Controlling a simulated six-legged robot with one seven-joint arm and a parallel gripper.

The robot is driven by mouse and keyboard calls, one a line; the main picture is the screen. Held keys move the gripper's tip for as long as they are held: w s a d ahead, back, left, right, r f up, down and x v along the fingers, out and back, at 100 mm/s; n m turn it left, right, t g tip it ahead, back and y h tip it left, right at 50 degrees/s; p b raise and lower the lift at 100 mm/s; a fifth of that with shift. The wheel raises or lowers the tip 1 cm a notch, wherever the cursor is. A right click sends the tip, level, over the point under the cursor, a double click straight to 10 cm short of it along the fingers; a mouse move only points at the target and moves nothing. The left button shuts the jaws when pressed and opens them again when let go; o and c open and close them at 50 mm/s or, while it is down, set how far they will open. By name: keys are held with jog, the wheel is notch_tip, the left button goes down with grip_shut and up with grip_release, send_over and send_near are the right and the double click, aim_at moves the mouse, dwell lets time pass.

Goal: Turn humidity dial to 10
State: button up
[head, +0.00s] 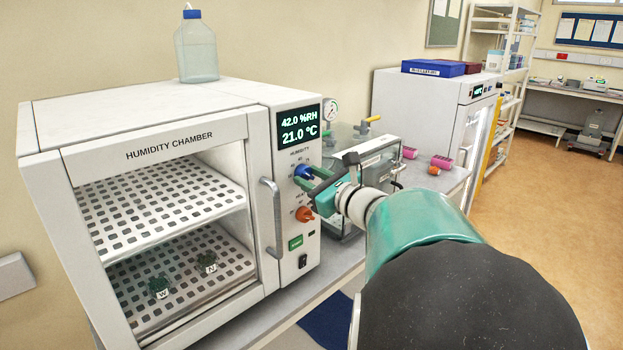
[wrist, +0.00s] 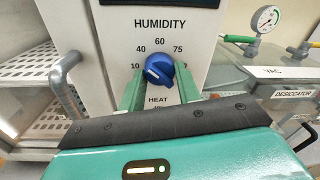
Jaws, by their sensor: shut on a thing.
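The humidity chamber (head: 160,95) stands at left in the head view, its display (head: 300,127) reading 42.0 %RH and 21.0 °C. The blue humidity dial (wrist: 159,70) sits under the word HUMIDITY; it also shows in the head view (head: 303,171). Marks 10, 40, 60 and 75 run around it; another at right is partly covered. A white line shows on the dial's left part; its exact reading is hard to tell. My gripper (wrist: 160,88) has a green finger on each side of the dial and is shut on it.
An orange heat dial (head: 304,214) and a green button (head: 295,243) sit below. A door handle (wrist: 63,80) stands out at left. A glass desiccator (head: 365,165) with a gauge (wrist: 264,19) stands close at right. A bottle (head: 196,50) is on top.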

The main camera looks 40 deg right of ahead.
jog(key=n, duration=0.4)
jog(key=shift+d+n+t, duration=0.15)
jog(key=shift+n+t, duration=0.15)
jog(key=shift+n, duration=1.9)
jog(key=o, duration=1)
jog(key=shift+s, duration=0.1)
jog(key=s, duration=1.3)
jog(key=shift+s+f, duration=0.3)
jog(key=shift+f, duration=0.1)
